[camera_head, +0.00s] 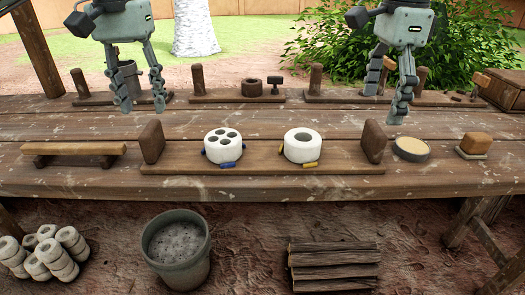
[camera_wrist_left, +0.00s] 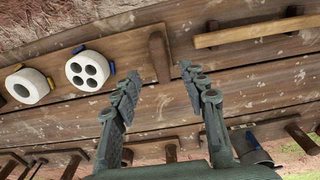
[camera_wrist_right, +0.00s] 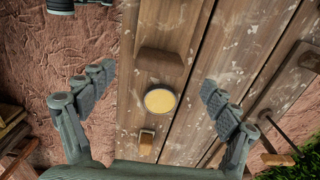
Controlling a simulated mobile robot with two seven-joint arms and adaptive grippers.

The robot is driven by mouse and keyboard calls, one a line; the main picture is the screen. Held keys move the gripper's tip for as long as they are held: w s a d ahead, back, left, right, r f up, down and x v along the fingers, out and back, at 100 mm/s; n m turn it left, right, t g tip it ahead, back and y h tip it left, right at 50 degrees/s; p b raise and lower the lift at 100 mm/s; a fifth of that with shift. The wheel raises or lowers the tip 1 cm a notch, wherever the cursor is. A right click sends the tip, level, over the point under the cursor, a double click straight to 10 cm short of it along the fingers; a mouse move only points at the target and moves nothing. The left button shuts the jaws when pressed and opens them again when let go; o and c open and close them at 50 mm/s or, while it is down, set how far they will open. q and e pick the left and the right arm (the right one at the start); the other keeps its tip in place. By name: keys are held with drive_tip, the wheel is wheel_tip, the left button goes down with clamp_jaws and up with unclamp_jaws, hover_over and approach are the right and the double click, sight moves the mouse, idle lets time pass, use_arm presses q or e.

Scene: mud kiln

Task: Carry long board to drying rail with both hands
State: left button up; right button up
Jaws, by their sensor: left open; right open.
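The long board (camera_head: 262,168) lies on the table's front part. It has an upright wooden block at its left end (camera_head: 152,141) and another at its right end (camera_head: 373,141). Two white cylinders stand on it, one with several holes (camera_head: 223,145) and one with a single hole (camera_head: 303,145). My left gripper (camera_head: 142,107) is open and empty above the table, behind the left block, which shows between its fingers in the left wrist view (camera_wrist_left: 159,57). My right gripper (camera_head: 384,106) is open and empty, behind the right block (camera_wrist_right: 161,63). Wooden rails with posts (camera_head: 238,98) stand along the back; I cannot tell which is the drying rail.
A raised wooden bar (camera_head: 75,148) stands left of the board. A round dish (camera_head: 411,149) and a tan block (camera_head: 475,144) sit to its right. A bucket (camera_head: 176,248), stacked rings and logs (camera_head: 333,268) lie below. The strip between board and back rails is clear.

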sight(149, 127)
use_arm(q)
wheel_tip(149, 127, down, 8)
drive_tip(key=shift+r, duration=0.25)
use_arm(e)
wheel_tip(149, 127, down, 8)
drive_tip(key=shift+r, duration=0.2)
use_arm(q)
drive_tip(key=c, duration=1)
use_arm(e)
drive_tip(key=c, duration=1)
drive_tip(key=shift+r, duration=0.1)
drive_tip(key=c, duration=0.6)
